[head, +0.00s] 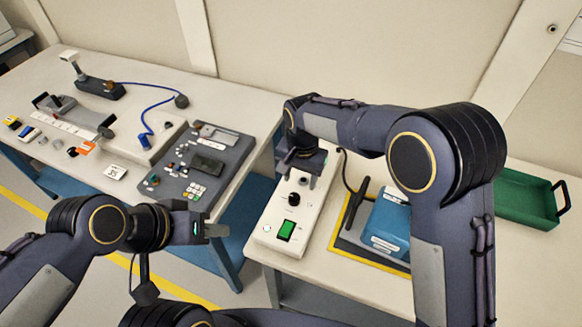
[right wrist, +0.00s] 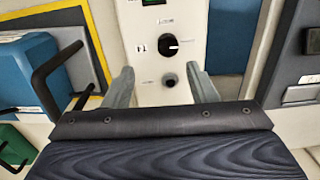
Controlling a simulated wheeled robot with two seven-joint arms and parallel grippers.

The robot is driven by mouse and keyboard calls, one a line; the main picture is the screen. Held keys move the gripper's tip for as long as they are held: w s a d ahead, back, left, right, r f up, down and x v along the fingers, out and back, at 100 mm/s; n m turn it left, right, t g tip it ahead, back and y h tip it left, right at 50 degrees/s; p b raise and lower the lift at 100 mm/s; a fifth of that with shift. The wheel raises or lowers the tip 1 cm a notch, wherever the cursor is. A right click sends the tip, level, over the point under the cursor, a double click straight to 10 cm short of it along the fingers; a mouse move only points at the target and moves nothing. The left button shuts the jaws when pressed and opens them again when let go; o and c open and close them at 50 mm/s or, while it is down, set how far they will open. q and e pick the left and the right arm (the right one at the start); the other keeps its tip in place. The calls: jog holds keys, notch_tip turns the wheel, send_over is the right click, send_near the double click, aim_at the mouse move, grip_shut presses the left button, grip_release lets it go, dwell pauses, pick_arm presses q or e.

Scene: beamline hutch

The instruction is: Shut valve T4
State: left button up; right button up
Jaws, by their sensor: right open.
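A long white box on the right table carries a black round knob (head: 293,198) with a white mark. The knob also shows in the right wrist view (right wrist: 169,47), beside a small dark marking that I cannot read surely as T4. A smaller dark knob (right wrist: 170,80) sits on the same panel, nearer my right gripper. My right gripper (head: 302,172) is open and empty above the box's far end; in the right wrist view its fingers (right wrist: 160,78) stand either side of the smaller knob. Contact is unclear. My left gripper (head: 207,230) hangs left of the box, away from it; its jaw opening is unclear.
A green lit switch (head: 286,230) is at the box's near end. Right of it, a blue case (head: 390,220) with a black handle stands on a yellow-edged mat. A green tray (head: 525,198) lies further right. A grey console (head: 200,165) stands on the left table.

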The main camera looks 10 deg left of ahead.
aim_at(294, 197)
jog(key=shift+w+a+f, duration=0.25)
jog(key=shift+a+f, duration=0.15)
jog(key=shift+a, duration=0.25)
jog(key=shift+a+f, duration=0.15)
jog(key=shift+f, duration=0.1)
notch_tip(294, 197, down, 7)
jog(key=shift+f+p, duration=0.2)
jog(key=shift+p, duration=0.65)
jog(key=c, duration=1)
